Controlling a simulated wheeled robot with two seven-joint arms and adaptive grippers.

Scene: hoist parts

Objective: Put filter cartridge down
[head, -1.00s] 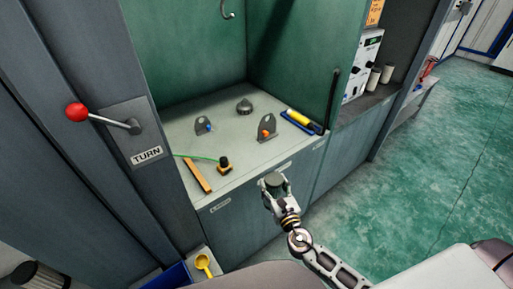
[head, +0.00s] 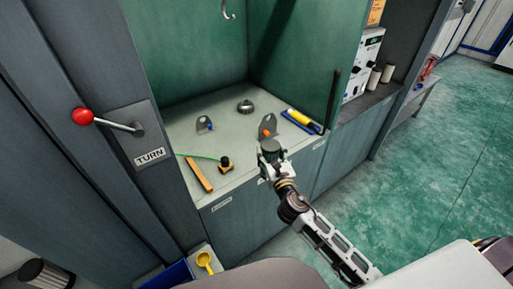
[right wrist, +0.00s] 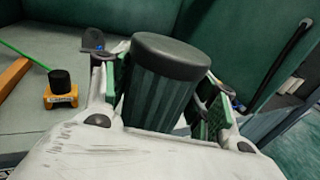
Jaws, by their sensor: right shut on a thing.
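The filter cartridge is a dark green ribbed cylinder with a dark cap (right wrist: 165,85). My right gripper (head: 272,160) is shut on it, with one finger on each side of it in the right wrist view. In the head view the cartridge (head: 271,147) stands up from the jaws at the front edge of the grey-green counter (head: 240,148). I cannot tell whether it touches the counter. My left gripper is not in view.
On the counter are two grey brackets, one with a blue part (head: 204,124) and one with an orange part (head: 267,127), a dark round knob (head: 244,106), a yellow-black device (head: 226,165), an orange bar (head: 199,174) and a yellow cylinder on a blue tray (head: 300,119). Mid-counter is clear.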

